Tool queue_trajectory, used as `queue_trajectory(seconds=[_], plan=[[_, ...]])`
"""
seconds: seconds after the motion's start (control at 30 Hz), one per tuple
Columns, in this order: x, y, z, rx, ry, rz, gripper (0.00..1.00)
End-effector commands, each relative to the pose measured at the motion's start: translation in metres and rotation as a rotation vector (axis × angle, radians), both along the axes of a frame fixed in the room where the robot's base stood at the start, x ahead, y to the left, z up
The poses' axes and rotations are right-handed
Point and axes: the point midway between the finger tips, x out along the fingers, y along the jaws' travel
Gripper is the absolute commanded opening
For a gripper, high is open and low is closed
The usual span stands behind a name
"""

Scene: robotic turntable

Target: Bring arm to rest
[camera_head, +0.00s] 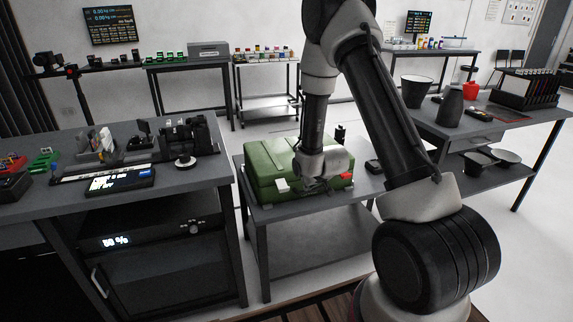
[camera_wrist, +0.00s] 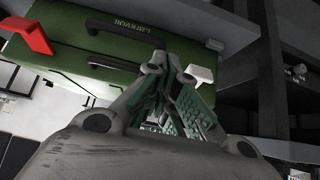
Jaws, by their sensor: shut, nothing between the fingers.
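My arm (camera_head: 385,110) reaches up and bends down over the low table in the head view. My gripper (camera_wrist: 172,68) shows in the wrist view with its fingertips close together, shut and empty. It is in front of a green case (camera_head: 268,170), close to it. The case is closed, with dark handles and a red latch; it also fills the upper left of the wrist view (camera_wrist: 70,55). In the head view the wrist hides part of the case's front. Whether the fingertips touch the case cannot be told.
The case stands on a low grey table (camera_head: 262,214). A workbench (camera_head: 90,212) with a scale and tools is at left. Another bench (camera_head: 478,122) with a dark bucket (camera_head: 416,91) and a dark jug (camera_head: 450,107) is at right. Open floor lies behind the low table.

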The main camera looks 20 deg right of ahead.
Motion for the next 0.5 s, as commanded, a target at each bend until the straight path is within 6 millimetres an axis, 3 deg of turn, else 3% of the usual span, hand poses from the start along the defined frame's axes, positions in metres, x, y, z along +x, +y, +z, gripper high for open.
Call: queue_trajectory(seconds=[0.17,0.27,0.4,0.5], plan=[[-0.006,0.0,-0.005,0.0,0.025,0.0,0.0],[-0.023,0.0,-0.017,0.001,0.115,0.0,0.0],[-0.074,0.0,-0.043,0.0,0.334,0.002,0.0],[-0.111,0.0,-0.037,0.0,0.479,0.004,0.0]])
